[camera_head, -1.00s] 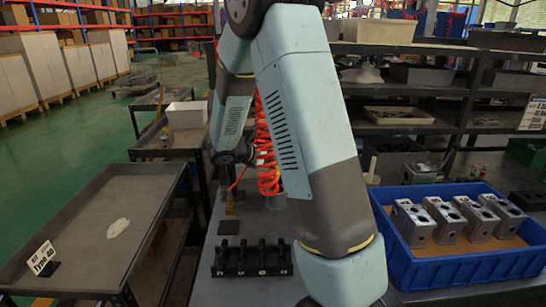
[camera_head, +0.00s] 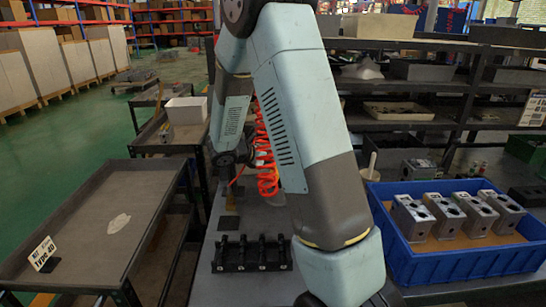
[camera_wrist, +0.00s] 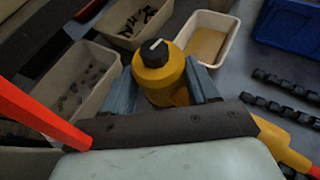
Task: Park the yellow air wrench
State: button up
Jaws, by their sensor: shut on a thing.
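The yellow air wrench (camera_wrist: 172,88), with a black cap on its end, sits between the two blue-grey fingers of my gripper (camera_wrist: 163,92) in the wrist view. My gripper is shut on it. The wrench's lower part is hidden behind my wrist. A yellow-orange piece with a red end (camera_wrist: 283,145) shows at the lower right; I cannot tell whether it belongs to the wrench. In the head view my arm hides the wrench. A coiled red hose (camera_head: 267,180) hangs beside my wrist. A small dark pad (camera_head: 228,223) lies bare on the bench below it.
A black rack with several posts (camera_head: 252,266) stands on the bench. A blue crate (camera_head: 470,267) with several metal valve blocks (camera_head: 443,211) is at the right. Beige bins (camera_wrist: 75,78) show in the wrist view.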

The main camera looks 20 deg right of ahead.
jog(key=shift+f, duration=1.1)
dwell(0.5)
jog(key=o, duration=1.5)
jog(key=shift+f, duration=0.1)
jog(key=shift+a, duration=0.1)
jog(key=v, duration=1.3)
jog(key=shift+a, duration=0.35)
